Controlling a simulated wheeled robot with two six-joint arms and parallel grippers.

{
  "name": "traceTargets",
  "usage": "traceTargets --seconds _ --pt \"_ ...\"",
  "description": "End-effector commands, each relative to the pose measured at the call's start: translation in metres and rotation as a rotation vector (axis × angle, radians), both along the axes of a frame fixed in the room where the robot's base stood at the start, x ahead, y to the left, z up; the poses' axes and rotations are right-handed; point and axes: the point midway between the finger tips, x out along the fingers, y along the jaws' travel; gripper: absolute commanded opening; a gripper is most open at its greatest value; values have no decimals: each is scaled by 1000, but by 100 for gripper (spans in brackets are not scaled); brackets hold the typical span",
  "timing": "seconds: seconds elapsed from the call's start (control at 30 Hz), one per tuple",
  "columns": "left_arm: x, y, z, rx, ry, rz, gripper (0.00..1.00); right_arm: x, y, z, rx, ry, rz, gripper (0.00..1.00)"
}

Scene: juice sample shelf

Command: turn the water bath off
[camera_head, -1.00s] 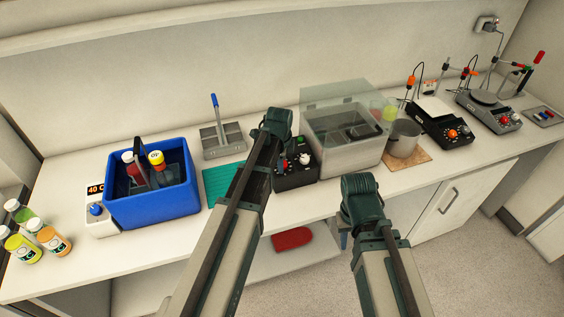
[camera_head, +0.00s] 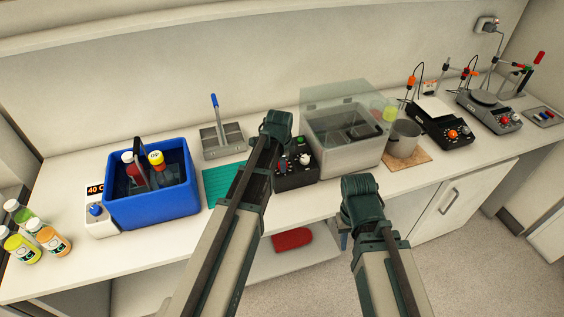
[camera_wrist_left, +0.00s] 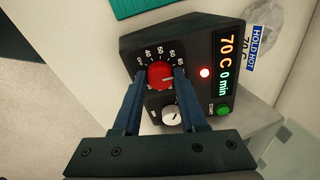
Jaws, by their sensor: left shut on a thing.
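A black control box (camera_head: 296,172) stands at the front left of a grey tank with a clear raised lid (camera_head: 340,100). In the left wrist view the box has a red knob (camera_wrist_left: 160,75) with a temperature scale, a white knob (camera_wrist_left: 172,116), a lit red lamp (camera_wrist_left: 204,72) and a green START button (camera_wrist_left: 223,110). Its display (camera_wrist_left: 225,65) reads 70 C, 0 min. My left gripper (camera_wrist_left: 157,85) is shut on the red knob, one finger on each side.
A blue tub (camera_head: 150,212) holding bottles stands at the left, beside a white unit (camera_head: 100,221) reading 40 C. Several bottles (camera_head: 48,238) stand at the far left. A metal beaker (camera_head: 404,138) and black instruments (camera_head: 440,122) stand to the right. A teal mat (camera_head: 220,182) lies left of the control box.

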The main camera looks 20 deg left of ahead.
Motion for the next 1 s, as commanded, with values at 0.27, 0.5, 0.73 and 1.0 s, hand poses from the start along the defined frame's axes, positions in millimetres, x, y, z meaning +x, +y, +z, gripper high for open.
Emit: traceTargets --seconds 0.27,0.5,0.73,1.0 --pt "-2 -1 -1 -57 -39 254 0 0 0 -3 0 0 0 30" --pt "-2 -2 -1 -106 -71 475 0 0 0 -4 0 0 0 30" --pt "-2 -2 -1 -152 -103 685 0 0 0 -6 0 0 0 30" --pt "-3 -4 -1 -207 -140 932 0 0 0 -7 0 0 0 30"
